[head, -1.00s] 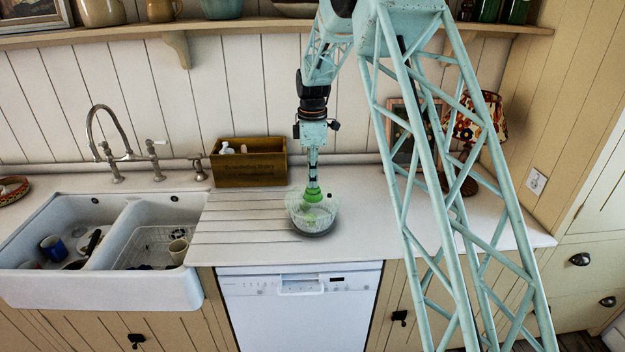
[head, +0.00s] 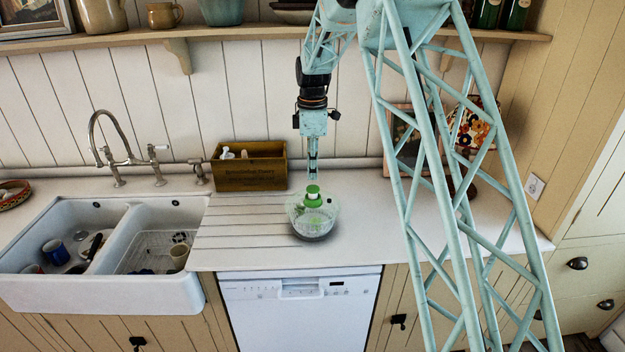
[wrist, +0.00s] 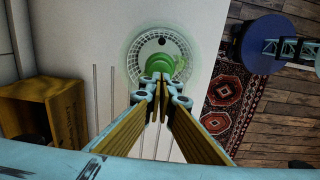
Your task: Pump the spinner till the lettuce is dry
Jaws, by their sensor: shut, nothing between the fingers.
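The salad spinner (head: 325,228) stands upright on the white counter, a clear bowl with a see-through lid. Green lettuce shows faintly through its side. Its green pump knob (head: 313,191) stands up from the middle of the lid. My gripper (head: 313,178) points straight down over the knob, shut and empty. In the wrist view the closed fingertips (wrist: 163,82) overlap the near side of the green knob (wrist: 166,65), with the round, slotted spinner (wrist: 138,62) around it. I cannot tell whether the fingertips touch the knob.
A wooden box (head: 250,170) with bottles stands behind and left of the spinner. The double sink (head: 125,250) with mugs is at the left. A patterned lamp (head: 470,130) and a frame stand at the right. The counter right of the spinner is clear.

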